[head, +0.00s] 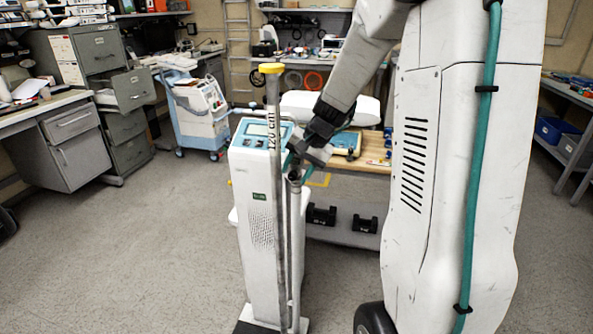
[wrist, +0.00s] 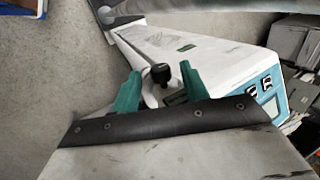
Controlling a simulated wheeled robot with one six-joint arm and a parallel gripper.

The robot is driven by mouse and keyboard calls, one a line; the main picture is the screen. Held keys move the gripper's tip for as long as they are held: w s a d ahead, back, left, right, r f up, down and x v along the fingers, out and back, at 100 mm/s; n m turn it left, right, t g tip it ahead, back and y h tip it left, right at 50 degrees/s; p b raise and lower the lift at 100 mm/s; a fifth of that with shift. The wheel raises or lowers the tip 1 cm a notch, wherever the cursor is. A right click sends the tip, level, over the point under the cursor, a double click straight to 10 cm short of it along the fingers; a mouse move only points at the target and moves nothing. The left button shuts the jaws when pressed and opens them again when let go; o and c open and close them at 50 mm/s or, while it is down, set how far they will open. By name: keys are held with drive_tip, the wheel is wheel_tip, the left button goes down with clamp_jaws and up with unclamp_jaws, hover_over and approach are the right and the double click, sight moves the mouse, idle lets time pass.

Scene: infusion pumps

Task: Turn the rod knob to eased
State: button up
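The height rod (head: 275,180) is a grey upright bar with a yellow cap and "120 cm" marked on it, in front of a white column scale (head: 262,240). A small dark knob (wrist: 160,74) shows in the wrist view, beside the white column. My gripper (wrist: 160,88) has two green fingers, one on each side of the knob, with a gap on both sides. The knob's lower part is hidden by the gripper body. In the head view my gripper (head: 291,163) is beside the rod, below the display, and the knob cannot be made out.
The scale's blue display panel (head: 262,133) is just left of my gripper. A wooden workbench (head: 372,163) stands behind, with black weights (head: 322,215) below it. A white and blue cart (head: 200,115) stands at the back left. The floor at left is clear.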

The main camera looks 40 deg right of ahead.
drive_tip(key=v, duration=0.7)
drive_tip(key=shift+s+r, duration=0.15)
drive_tip(key=shift+r, duration=0.2)
drive_tip(key=s+a+r+n+g+h, duration=0.1)
drive_tip(key=s+a+n, duration=0.4)
drive_tip(key=s+a, duration=0.4)
drive_tip(key=s+a+r+n+g+h, duration=0.1)
drive_tip(key=s+a+r+n+h, duration=0.1)
drive_tip(key=s+a+n, duration=0.3)
drive_tip(key=s+a, duration=0.4)
drive_tip(key=s, duration=0.7)
drive_tip(key=shift+s+a+r+g, duration=0.15)
drive_tip(key=shift+a+r+g, duration=0.05)
drive_tip(key=shift+a+g, duration=0.1)
